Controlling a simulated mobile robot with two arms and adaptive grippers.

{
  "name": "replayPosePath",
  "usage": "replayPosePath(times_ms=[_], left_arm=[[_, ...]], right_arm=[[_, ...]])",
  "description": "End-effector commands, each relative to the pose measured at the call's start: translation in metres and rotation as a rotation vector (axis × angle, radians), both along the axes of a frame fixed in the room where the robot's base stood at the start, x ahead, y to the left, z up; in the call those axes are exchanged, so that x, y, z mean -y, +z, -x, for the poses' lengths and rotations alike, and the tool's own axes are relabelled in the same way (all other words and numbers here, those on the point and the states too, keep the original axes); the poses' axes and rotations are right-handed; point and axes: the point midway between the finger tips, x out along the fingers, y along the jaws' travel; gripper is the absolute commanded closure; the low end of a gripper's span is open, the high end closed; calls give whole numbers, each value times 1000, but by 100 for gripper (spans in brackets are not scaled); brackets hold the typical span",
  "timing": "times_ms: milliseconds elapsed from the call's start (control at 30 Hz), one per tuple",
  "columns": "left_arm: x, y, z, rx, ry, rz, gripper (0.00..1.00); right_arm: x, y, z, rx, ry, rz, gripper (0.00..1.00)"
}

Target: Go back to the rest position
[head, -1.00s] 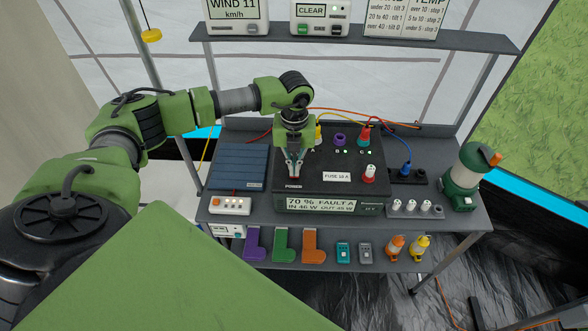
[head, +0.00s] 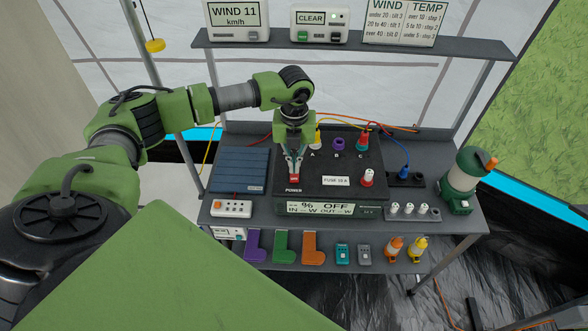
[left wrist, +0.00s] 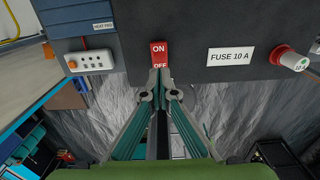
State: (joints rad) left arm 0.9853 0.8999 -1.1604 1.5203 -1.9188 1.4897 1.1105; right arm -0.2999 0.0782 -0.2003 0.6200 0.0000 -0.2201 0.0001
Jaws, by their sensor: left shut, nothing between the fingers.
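My left gripper (head: 294,164) is shut and empty. It points down at the red power switch (head: 294,179) on the front of the black power box (head: 340,185). In the left wrist view the gripper (left wrist: 158,72) has its closed tips at the lower edge of the red ON/OFF switch (left wrist: 158,52); I cannot tell whether they touch it. The box's display (head: 320,208) reads "% OFF", with dashes for IN and OUT. My right gripper is not in view.
A white button unit (head: 232,208) and a blue panel (head: 241,170) lie left of the box. A green lantern (head: 463,182) stands at the right. An upper shelf (head: 350,47) spans above. Coloured holders and plugs (head: 313,248) sit on the lower shelf.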

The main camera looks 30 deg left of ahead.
Motion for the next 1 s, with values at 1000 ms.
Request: replayPosePath(times_ms=[1000], left_arm=[[13, 29, 0, 7, -16, 33, 100]], right_arm=[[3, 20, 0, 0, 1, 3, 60]])
